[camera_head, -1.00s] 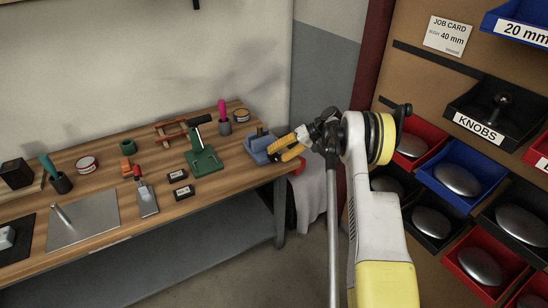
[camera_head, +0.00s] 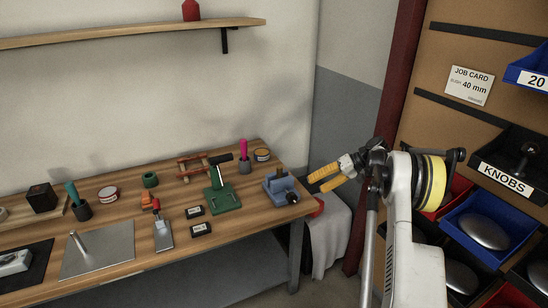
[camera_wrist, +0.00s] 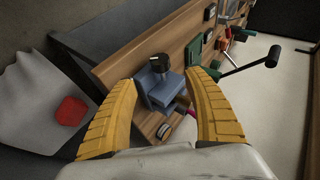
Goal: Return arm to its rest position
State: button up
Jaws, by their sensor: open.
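My gripper (camera_head: 322,180) has two yellow ribbed fingers and is in front of the bench's right end in the head view. Its fingers are spread apart with nothing between them; the wrist view shows the same open gripper (camera_wrist: 160,97). My arm is folded up at the right, in front of the bin wall. The blue vise (camera_head: 280,188) on the bench corner is beyond the fingertips. In the wrist view the vise (camera_wrist: 160,88) shows between the fingers, apart from them as far as I can tell.
The wooden bench (camera_head: 135,268) holds a green press (camera_head: 221,196), a steel plate (camera_head: 98,250) and small tools. A cloth-covered stand (camera_head: 328,238) with a red item is beside the bench. Blue (camera_head: 483,228), red and black bins line the right wall. A shelf (camera_head: 130,32) hangs above.

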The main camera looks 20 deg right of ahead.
jog(key=s+a+r+h, duration=0.3)
jog(key=s+a+r, duration=0.2)
jog(key=a+r, duration=0.45)
jog(key=s+a+r+h, duration=0.2)
jog(key=s+a+r, duration=0.3)
jog(key=a+r, duration=0.5)
jog(key=s+a+f+t+h, duration=0.1)
jog(key=s+a, duration=0.4)
jog(key=s, duration=0.7)
jog(key=s+a+f+n+t+h, duration=0.1)
jog(key=s+a, duration=0.4)
jog(key=s, duration=0.7)
jog(key=shift+s+a+f+n+t+h, duration=0.2)
jog(key=shift+f+n+t+h, duration=0.1)
jog(key=shift+f+h, duration=0.65)
jog(key=shift+w+r, duration=0.1)
